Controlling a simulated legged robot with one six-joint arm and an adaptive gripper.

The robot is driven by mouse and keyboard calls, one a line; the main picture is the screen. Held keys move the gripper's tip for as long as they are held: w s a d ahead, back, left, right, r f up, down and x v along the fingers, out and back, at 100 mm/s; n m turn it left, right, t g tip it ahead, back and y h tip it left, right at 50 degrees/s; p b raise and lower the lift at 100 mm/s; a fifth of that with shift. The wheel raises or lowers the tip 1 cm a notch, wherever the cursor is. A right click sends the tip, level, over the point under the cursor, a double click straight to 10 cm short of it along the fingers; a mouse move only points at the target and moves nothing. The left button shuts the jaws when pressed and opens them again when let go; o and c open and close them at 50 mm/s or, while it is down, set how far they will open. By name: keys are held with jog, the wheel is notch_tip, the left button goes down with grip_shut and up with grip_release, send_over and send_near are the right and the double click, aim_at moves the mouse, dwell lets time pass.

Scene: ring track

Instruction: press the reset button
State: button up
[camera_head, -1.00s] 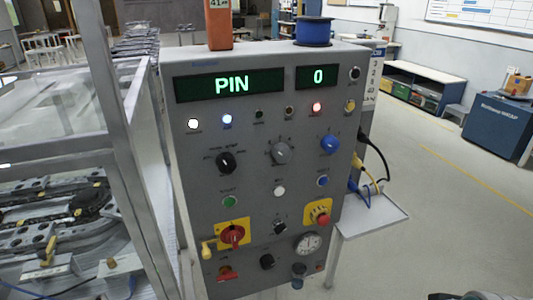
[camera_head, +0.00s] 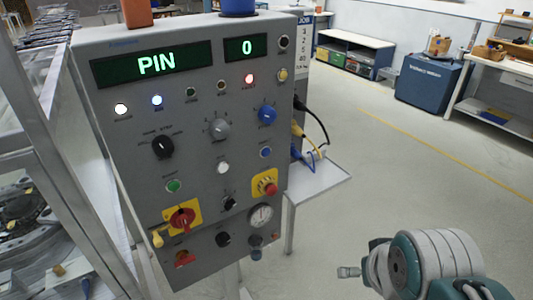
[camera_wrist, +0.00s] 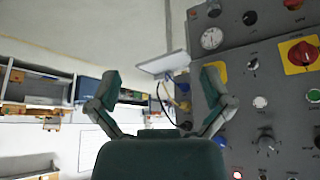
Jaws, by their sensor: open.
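The grey control panel (camera_head: 130,105) faces me in the head view, tilted in the picture. Its display reads PIN and 0. Its small labels are too blurred to tell which button is reset. A green button (camera_head: 173,186), a white button (camera_head: 223,168) and a blue button (camera_head: 266,152) sit in a slanting row at mid-panel. My gripper (camera_wrist: 160,90) is open and empty in the wrist view, its two fingers spread. The panel appears upside down at right there, with the white button (camera_wrist: 260,101) right of the right finger. That finger covers part of the panel.
A red emergency stop (camera_head: 267,186) and a red rotary switch (camera_head: 182,218) sit on yellow plates low on the panel. A side shelf (camera_head: 325,178) with cables juts out at right. A metal-framed enclosure stands at left. The floor at right is open.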

grip_shut()
dwell(1.1)
